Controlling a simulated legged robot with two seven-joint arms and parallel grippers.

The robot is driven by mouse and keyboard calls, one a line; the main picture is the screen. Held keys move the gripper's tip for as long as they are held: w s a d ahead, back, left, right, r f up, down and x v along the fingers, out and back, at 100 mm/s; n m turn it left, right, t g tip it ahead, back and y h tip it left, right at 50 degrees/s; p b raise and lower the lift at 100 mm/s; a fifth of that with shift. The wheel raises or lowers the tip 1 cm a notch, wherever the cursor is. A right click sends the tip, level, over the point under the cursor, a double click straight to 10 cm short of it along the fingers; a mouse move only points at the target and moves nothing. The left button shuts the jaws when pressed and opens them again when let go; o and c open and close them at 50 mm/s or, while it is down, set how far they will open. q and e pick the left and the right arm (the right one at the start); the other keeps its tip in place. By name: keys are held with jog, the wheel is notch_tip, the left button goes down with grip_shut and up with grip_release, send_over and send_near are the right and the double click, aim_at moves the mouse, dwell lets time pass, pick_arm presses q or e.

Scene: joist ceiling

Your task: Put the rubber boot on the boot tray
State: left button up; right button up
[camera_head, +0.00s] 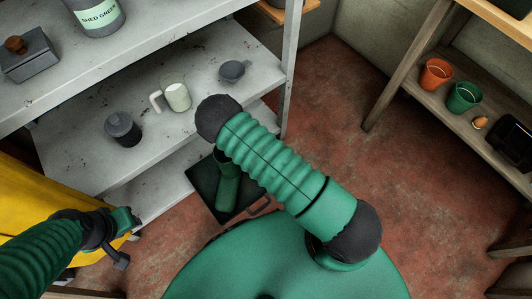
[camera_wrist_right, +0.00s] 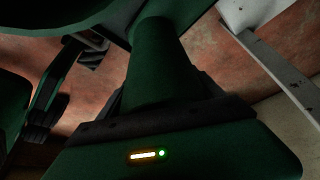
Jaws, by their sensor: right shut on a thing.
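A green rubber boot (camera_head: 228,187) shows in the head view over a dark square tray (camera_head: 205,180) beside the shelf unit. I cannot tell whether it touches the tray. In the right wrist view a green shaft, apparently the boot (camera_wrist_right: 162,65), extends from my right gripper (camera_wrist_right: 160,105), which is shut on it. In the head view my bent right arm hides the right gripper and part of the tray. My left gripper (camera_head: 123,238) is at the lower left, near the yellow surface; its jaw opening is unclear.
The grey shelf unit (camera_head: 220,95) holds a cream mug (camera_head: 178,97), a dark lidded jar (camera_head: 122,128) and a small dark dish (camera_head: 234,70). Its post (camera_head: 289,70) stands close to my right arm. A wooden shelf with pots (camera_head: 435,75) is at right. Red floor between is clear.

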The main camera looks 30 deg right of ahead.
jog(key=shift+f, duration=0.1)
jog(key=o, duration=2.1)
jog(key=p+v, duration=0.4)
jog(key=v, duration=0.8)
jog(key=s+a+r+n+t+y, duration=0.1)
jog(key=s+r+n+t+y, duration=0.1)
jog(key=s+r+n, duration=0.4)
jog(key=s+a+r+n+t+y, duration=0.1)
jog(key=s+r+n, duration=0.4)
jog(key=r+n, duration=1)
jog(key=a+n+t, duration=0.1)
jog(key=n+t, duration=0.1)
jog(key=n, duration=0.1)
jog(key=shift+s+a+r+y, duration=0.2)
jog(key=shift+s+a+y, duration=0.1)
jog(key=shift+s+y, duration=0.1)
